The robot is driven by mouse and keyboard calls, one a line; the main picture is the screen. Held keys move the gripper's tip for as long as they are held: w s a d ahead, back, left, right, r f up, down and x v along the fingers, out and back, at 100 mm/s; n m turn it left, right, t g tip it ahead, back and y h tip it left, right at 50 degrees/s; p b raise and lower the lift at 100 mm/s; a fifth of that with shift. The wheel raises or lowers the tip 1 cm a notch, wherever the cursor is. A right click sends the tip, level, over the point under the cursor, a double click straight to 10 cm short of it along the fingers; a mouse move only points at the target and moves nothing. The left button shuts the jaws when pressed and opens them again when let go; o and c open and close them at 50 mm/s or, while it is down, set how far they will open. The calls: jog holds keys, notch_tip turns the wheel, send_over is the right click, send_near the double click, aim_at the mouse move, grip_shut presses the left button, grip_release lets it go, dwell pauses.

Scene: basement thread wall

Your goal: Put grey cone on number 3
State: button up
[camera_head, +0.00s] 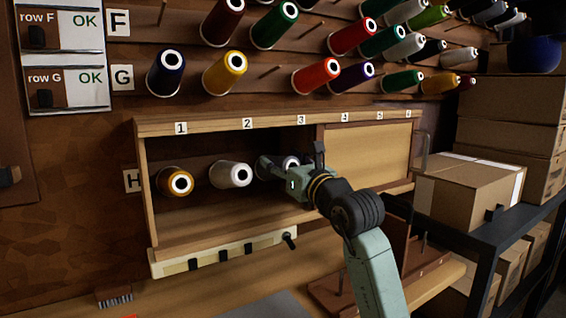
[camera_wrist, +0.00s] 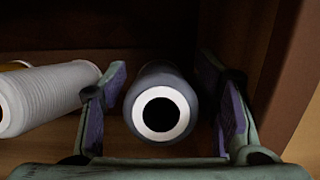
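The dark grey cone (camera_wrist: 160,82) lies end-on in the middle of the wrist view, its white ring and dark hole facing me. In the head view the cone (camera_head: 290,162) is in the wooden row H cabinet, roughly below the number 3 label (camera_head: 301,120), partly hidden by my gripper. My gripper (camera_head: 283,165) reaches into the cabinet. In the wrist view my gripper (camera_wrist: 162,85) has its fingers apart, one on each side of the cone, with narrow dark gaps showing. The peg behind the cone is hidden.
A white cone (camera_head: 231,175) sits close on the left under number 2, and an orange cone (camera_head: 175,182) under number 1. A light wooden panel (camera_head: 367,157) covers the right of the cabinet. Cardboard boxes (camera_head: 470,185) stand on a shelf at right.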

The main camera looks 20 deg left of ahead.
jog(key=shift+o, duration=0.7)
jog(key=shift+d, duration=0.1)
